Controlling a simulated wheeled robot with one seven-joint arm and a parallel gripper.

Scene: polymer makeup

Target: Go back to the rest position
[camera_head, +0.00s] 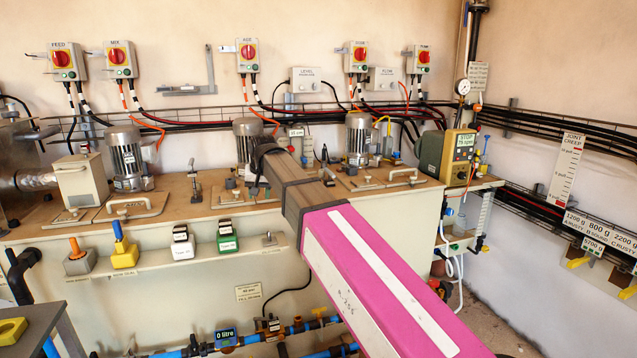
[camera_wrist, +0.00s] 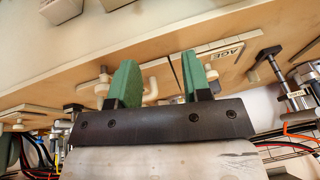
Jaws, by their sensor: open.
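My gripper (camera_wrist: 156,62) shows in the wrist view with two green fingers standing apart. I see nothing held between them. Beyond the fingers are the tan bench top and a pale handle (camera_wrist: 150,84) on a hatch, which may only overlap them in the picture. In the head view my pink and brown arm reaches from the lower right up over the bench top (camera_head: 225,197). Its dark end is by the middle of the bench, near a grey motor. The fingers cannot be made out there, and I cannot tell whether they touch anything.
Grey motors (camera_head: 128,160) and (camera_head: 359,137) stand on the bench. A yellow pump unit (camera_head: 459,158) is at its right end. Red-knobbed switch boxes (camera_head: 63,61) and cables line the wall. Blue pipes (camera_head: 255,338) run low in front.

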